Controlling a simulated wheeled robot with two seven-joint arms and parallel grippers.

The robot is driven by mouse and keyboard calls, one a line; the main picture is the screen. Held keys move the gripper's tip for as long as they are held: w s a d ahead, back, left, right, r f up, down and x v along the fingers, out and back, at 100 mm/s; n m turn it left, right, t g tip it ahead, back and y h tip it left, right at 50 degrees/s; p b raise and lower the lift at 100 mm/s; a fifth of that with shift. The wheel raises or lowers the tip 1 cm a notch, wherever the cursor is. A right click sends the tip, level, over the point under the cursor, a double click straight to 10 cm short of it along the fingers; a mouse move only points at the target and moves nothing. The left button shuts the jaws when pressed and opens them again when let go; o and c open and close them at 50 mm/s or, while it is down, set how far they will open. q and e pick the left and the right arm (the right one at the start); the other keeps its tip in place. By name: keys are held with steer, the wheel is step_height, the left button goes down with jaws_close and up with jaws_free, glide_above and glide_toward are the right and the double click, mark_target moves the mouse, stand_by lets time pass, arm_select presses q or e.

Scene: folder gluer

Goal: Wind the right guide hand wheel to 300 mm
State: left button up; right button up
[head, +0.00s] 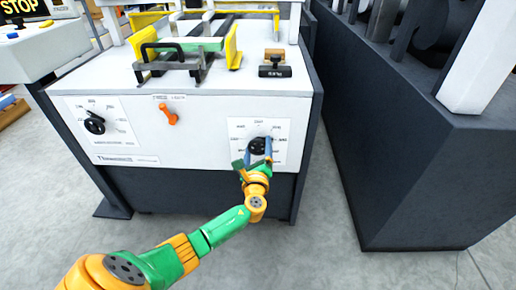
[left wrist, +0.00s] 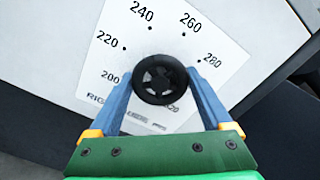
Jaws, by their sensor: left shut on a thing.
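The right guide hand wheel (head: 257,146) is a small black spoked wheel on a white dial card (head: 240,126) at the right of the machine's front panel. In the left wrist view the wheel (left wrist: 160,80) sits between the blue fingers of my left gripper (left wrist: 161,88), which is shut on it. The card (left wrist: 165,30) shows 200, 220, 240, 260 and 280 around the wheel, each with a dot. A number ending in 20 is partly covered at the lower right, and 300 is hidden. I cannot make out a pointer. My right gripper is out of view.
Another black knob (head: 94,124) on a dial card and an orange lever (head: 167,114) are on the same panel. Black handles (head: 165,58) and a small black block (head: 275,68) are on the machine top. A dark machine (head: 420,160) stands right, across a narrow floor gap.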

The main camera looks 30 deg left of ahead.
arm_select(q)
steer(key=o, duration=1.2)
steer(key=shift+c, duration=0.2)
arm_select(e)
steer(key=shift+w, duration=0.3)
arm_select(q)
steer(key=shift+s+d, duration=0.15)
steer(key=shift+s, duration=0.05)
steer(key=p+v, duration=0.2)
steer(key=v, duration=0.4)
steer(key=shift+s+d, duration=0.15)
steer(key=shift+s, duration=0.1)
arm_select(e)
steer(key=shift+s+a+r, duration=0.7)
steer(key=shift+s+r, duration=0.15)
steer(key=shift+w, duration=0.1)
